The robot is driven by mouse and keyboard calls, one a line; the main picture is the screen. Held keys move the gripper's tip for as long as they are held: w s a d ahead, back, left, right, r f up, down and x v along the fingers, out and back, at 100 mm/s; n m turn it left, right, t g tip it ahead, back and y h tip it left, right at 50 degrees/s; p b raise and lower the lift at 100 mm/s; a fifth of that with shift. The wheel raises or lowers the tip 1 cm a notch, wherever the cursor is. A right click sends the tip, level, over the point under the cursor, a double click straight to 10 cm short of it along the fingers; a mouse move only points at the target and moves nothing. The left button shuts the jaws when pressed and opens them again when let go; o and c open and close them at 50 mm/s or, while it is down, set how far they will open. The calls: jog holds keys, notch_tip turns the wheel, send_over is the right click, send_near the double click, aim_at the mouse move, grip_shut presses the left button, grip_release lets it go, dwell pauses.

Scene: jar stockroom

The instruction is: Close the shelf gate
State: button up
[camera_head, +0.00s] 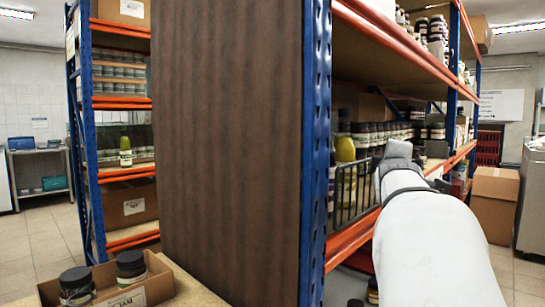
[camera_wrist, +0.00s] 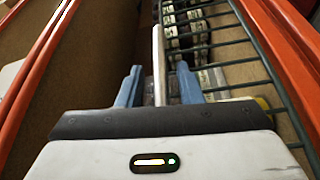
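The shelf gate is a dark wire grid (camera_head: 352,190) at the front of a middle shelf level, beside the blue upright in the head view. It also shows in the wrist view as a dark green wire frame (camera_wrist: 264,65) on the right, its thin wires running left to a pale upright bar (camera_wrist: 158,55). My gripper (camera_wrist: 158,70) has its two blue fingers apart, one on each side of this pale bar, with a visible gap on both sides. In the head view my white arm reaches to the gate's right end, and the fingers cannot be made out there.
The shelf's orange front beam (camera_head: 350,236) runs below the gate. Jars (camera_head: 367,136) and a yellow-green bottle (camera_head: 345,149) stand behind it. A brown panel (camera_head: 230,150) closes the rack's side. A box of jars (camera_head: 128,297) sits at the front left.

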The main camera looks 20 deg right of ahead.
jog(key=v, duration=0.7)
jog(key=shift+s+a, duration=0.25)
jog(key=shift+a, duration=0.1)
